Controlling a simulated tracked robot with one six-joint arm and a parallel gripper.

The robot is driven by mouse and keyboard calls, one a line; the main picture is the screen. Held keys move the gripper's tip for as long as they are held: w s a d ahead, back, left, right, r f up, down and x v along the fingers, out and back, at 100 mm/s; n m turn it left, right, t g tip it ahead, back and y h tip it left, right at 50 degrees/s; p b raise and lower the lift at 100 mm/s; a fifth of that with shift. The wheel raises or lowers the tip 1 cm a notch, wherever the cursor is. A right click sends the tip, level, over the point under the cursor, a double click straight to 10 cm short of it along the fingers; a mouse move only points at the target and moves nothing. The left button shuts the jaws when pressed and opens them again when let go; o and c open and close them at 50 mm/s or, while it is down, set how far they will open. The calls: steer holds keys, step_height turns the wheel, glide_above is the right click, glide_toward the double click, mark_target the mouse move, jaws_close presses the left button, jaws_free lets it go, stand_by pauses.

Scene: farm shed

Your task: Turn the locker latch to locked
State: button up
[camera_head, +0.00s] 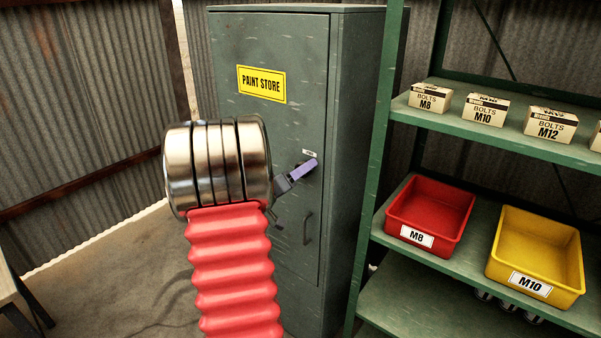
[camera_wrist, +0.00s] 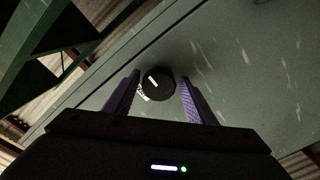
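The grey-green locker (camera_head: 262,135) stands upright with its door shut and a yellow PAINT STORE sign (camera_head: 261,84). My gripper (camera_head: 304,168) is at the right side of the door, just below a small white label (camera_head: 309,153); the latch is hidden there. In the wrist view the latch is a round black knob (camera_wrist: 158,85) with a white mark on its face. My gripper's purple fingers (camera_wrist: 158,90) are open, one on each side of the knob, with gaps visible. A small pale label (camera_wrist: 142,94) shows partly beside the knob. I cannot tell which position the mark indicates.
A door handle (camera_head: 308,228) sits below my gripper. A green shelf rack (camera_head: 380,150) stands close on the right, with bolt boxes (camera_head: 484,109), a red M8 bin (camera_head: 431,208) and a yellow M10 bin (camera_head: 538,250). The floor (camera_head: 120,280) left of the locker is clear.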

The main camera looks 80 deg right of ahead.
steer(key=c, duration=0.7)
steer(key=shift+a, duration=0.2)
steer(key=shift+c, duration=0.8)
steer(key=shift+d, duration=0.15)
